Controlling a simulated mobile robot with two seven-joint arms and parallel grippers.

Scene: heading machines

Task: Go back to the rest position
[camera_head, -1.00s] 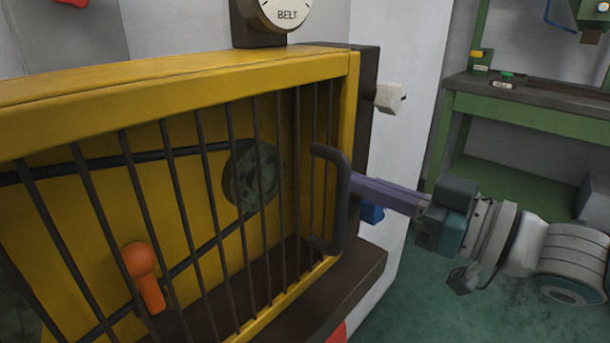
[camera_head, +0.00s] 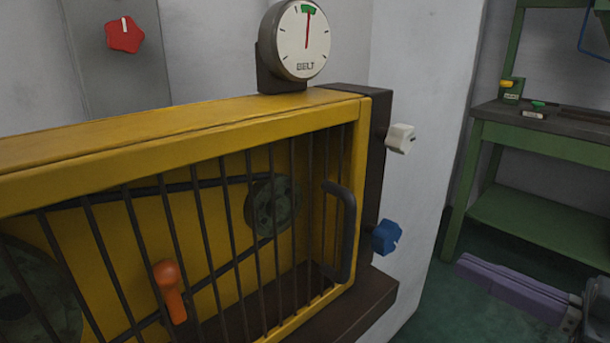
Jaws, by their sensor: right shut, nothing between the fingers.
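My right gripper (camera_head: 467,265) is at the lower right, with its purple fingers pointing left and lying together, shut and empty. It is clear of the yellow barred guard (camera_head: 190,118) and its dark handle (camera_head: 342,230), with a gap of floor and white wall between them. The guard is closed across the pulley (camera_head: 272,206) and belt. My left gripper is out of view.
A white knob (camera_head: 400,138) and a blue knob (camera_head: 385,237) stick out from the machine's right side. The BELT gauge (camera_head: 301,42) stands on top. An orange handle (camera_head: 170,290) is at the guard. A green bench (camera_head: 545,138) stands at the right, behind my gripper.

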